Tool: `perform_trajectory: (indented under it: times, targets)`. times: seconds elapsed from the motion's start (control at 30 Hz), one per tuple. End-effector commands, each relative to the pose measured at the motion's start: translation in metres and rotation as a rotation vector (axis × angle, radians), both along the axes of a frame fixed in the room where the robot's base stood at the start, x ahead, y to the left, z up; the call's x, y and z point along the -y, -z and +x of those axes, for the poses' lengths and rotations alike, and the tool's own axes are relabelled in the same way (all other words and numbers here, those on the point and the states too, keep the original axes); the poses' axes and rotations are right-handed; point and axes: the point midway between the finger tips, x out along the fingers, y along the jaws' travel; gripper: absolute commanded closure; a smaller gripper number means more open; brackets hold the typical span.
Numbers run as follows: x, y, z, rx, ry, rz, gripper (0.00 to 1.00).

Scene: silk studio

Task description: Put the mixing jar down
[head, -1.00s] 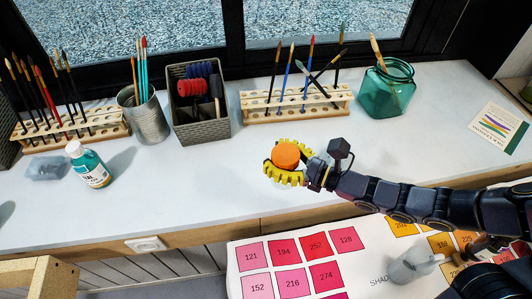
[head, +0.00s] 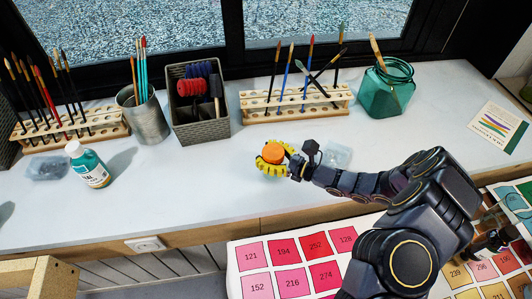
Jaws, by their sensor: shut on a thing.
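The mixing jar (head: 274,153) shows as a round orange top in the head view, near the middle of the white counter. My gripper (head: 271,159) has yellow fingers shut around the jar's sides. The jar looks upright. Its lower part is hidden by the fingers, and I cannot tell whether its base touches the counter.
The white counter (head: 210,205) is clear in front and left of the jar. Behind stand a brush rack (head: 294,103), a grey basket (head: 201,125) and a teal jar (head: 387,90). A paint bottle (head: 90,166) stands left.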

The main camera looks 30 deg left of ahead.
Motion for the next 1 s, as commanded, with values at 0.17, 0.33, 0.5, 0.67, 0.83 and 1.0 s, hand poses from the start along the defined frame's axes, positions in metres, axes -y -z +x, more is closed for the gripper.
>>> perform_trajectory:
  times: [0.17, 0.33, 0.5, 0.67, 0.83, 1.0]
  targets:
    - [0.0, 0.003, 0.0, 0.0, 0.0, 0.002, 0.91]
    - [0.0, 0.005, 0.0, -0.001, 0.0, 0.001, 0.91]
    - [0.0, 0.006, 0.0, -0.001, 0.0, 0.001, 0.19]
    - [0.0, 0.006, 0.0, -0.001, 0.0, 0.001, 0.19]
    - [0.0, 0.004, 0.0, 0.0, 0.0, 0.002, 0.19]
    - [0.019, 0.003, 0.004, -0.001, 0.005, 0.001, 0.19]
